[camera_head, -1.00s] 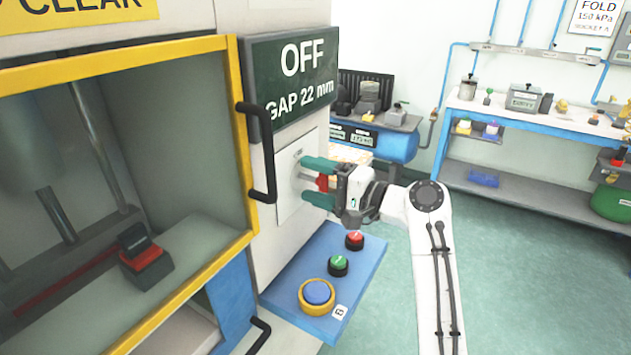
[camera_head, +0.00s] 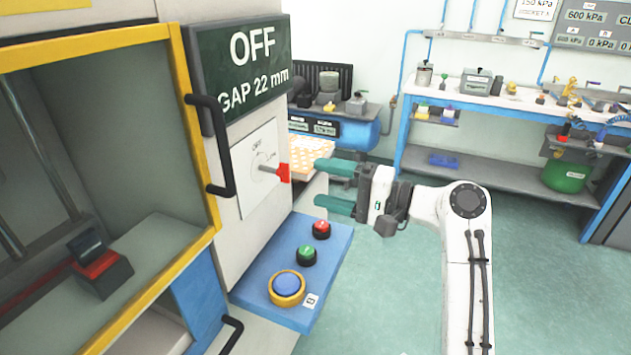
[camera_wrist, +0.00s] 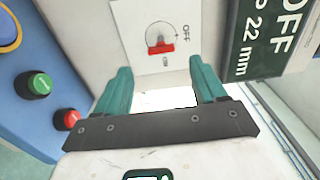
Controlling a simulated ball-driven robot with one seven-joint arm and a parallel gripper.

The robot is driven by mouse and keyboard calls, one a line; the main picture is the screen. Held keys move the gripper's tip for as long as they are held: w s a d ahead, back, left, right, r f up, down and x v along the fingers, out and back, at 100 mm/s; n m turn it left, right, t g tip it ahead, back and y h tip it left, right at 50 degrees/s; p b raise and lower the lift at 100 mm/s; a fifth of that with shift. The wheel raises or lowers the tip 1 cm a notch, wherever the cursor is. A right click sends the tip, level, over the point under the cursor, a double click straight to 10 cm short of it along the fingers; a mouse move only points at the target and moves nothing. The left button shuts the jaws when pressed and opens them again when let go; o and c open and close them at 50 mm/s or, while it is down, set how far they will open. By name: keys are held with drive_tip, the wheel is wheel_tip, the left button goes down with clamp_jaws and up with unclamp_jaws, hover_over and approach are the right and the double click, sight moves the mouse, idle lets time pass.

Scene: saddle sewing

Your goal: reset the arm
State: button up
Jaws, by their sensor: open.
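My gripper (camera_head: 335,188) is open and empty, its two teal fingers pointing left toward the machine's side panel in the head view. It also shows in the wrist view (camera_wrist: 162,88). A red knob handle (camera_head: 284,172) on a metal shaft sticks out of a white dial plate (camera_head: 250,195). The knob shows ahead of the fingers in the wrist view (camera_wrist: 161,49). The fingertips are apart from the knob, to its right in the head view. My white arm rises from the lower right and bends left to the gripper.
Below the dial, a blue shelf (camera_head: 335,262) carries red (camera_head: 321,229), green (camera_head: 307,254) and blue (camera_head: 287,285) buttons. A dark sign (camera_head: 245,65) reads OFF, GAP 22 mm. A black door handle (camera_head: 217,150) projects nearby. Open green floor (camera_head: 400,290) lies right of the machine.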

drive_tip(key=shift+d, duration=0.1)
drive_tip(key=s+d+f+h+p, duration=0.1)
drive_tip(key=s+d+f+h, duration=0.3)
drive_tip(key=f, duration=0.5)
drive_tip(key=s+d+f+n+g+h, duration=0.1)
drive_tip(key=s+d+f+h, duration=0.2)
drive_tip(key=s+d+f, duration=0.35)
drive_tip(key=s+d+f+h+p, duration=0.1)
drive_tip(key=s+d+f+h, duration=0.2)
drive_tip(key=s+f, duration=0.5)
drive_tip(key=s+d+f+g+h, duration=0.1)
drive_tip(key=s+d+f+h, duration=0.1)
drive_tip(key=s+d, duration=0.2)
drive_tip(key=s+d+f+n+g+h+p, duration=0.1)
drive_tip(key=s+d, duration=0.4)
drive_tip(key=s, duration=0.6)
drive_tip(key=s+d+f+n+g+h, duration=0.1)
drive_tip(key=s+d+f+h, duration=0.3)
drive_tip(key=s, duration=0.4)
drive_tip(key=shift+s+d+f+g+p, duration=0.15)
drive_tip(key=shift+s+d+g+p, duration=0.1)
drive_tip(key=shift+d+g+p, duration=0.25)
drive_tip(key=shift+a, duration=0.2)
